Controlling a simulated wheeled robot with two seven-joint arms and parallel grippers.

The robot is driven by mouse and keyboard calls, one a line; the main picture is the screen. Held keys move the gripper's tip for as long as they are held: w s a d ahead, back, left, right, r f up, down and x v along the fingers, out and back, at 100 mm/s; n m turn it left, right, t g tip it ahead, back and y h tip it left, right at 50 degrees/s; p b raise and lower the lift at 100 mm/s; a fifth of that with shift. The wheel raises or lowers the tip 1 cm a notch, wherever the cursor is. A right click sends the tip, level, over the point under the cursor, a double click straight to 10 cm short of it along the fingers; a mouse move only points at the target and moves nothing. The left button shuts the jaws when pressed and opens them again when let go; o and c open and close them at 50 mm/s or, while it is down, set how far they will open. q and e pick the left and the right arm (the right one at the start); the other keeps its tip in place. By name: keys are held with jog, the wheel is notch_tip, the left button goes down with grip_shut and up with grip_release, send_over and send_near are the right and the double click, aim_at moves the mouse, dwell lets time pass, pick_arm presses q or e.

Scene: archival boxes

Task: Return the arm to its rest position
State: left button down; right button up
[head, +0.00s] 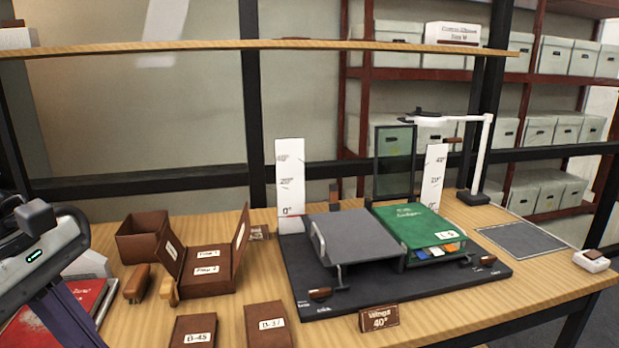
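Part of my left arm (45,250), grey and black with a small green light, shows at the left edge. It hangs over the table's left end, above a red book or folder (85,292). I make out no fingertips on it, so the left gripper's opening does not show. My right arm and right gripper are out of the picture.
The wooden table (250,240) holds an open brown box (210,270), brown labelled blocks (265,322) and a black base (400,296) with a grey platform (355,237) and green folder (410,222). A shelf (200,45) crosses above. A white lamp (483,150) stands behind.

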pick_arm(q)
jog(key=s+a+f+n+t+h, duration=0.55)
jog(key=f+n+t+h, duration=0.35)
jog(key=n+h, duration=0.25)
jog(key=w+f+n+t+y, duration=0.3)
jog(key=w+n+t+y, duration=0.3)
jog(key=n, duration=0.9)
notch_tip(320, 180, down, 14)
jog(key=n+y, duration=0.6)
jog(key=n, duration=0.8)
jog(key=s+d+f+n+g+y, duration=0.1)
jog(key=s+d+f+n+g, duration=0.1)
jog(key=s+f+n+g, duration=0.4)
jog(key=s+d+f+n+g, duration=0.1)
jog(key=s+d+f, duration=0.1)
jog(key=s+f, duration=0.5)
jog(key=w+d+f+n, duration=0.1)
jog(key=d+n, duration=0.4)
jog(key=d, duration=0.7)
jog(key=shift+w+d+f+h, duration=0.25)
jog(key=shift+w+f+h, duration=0.1)
jog(key=shift+f, duration=0.15)
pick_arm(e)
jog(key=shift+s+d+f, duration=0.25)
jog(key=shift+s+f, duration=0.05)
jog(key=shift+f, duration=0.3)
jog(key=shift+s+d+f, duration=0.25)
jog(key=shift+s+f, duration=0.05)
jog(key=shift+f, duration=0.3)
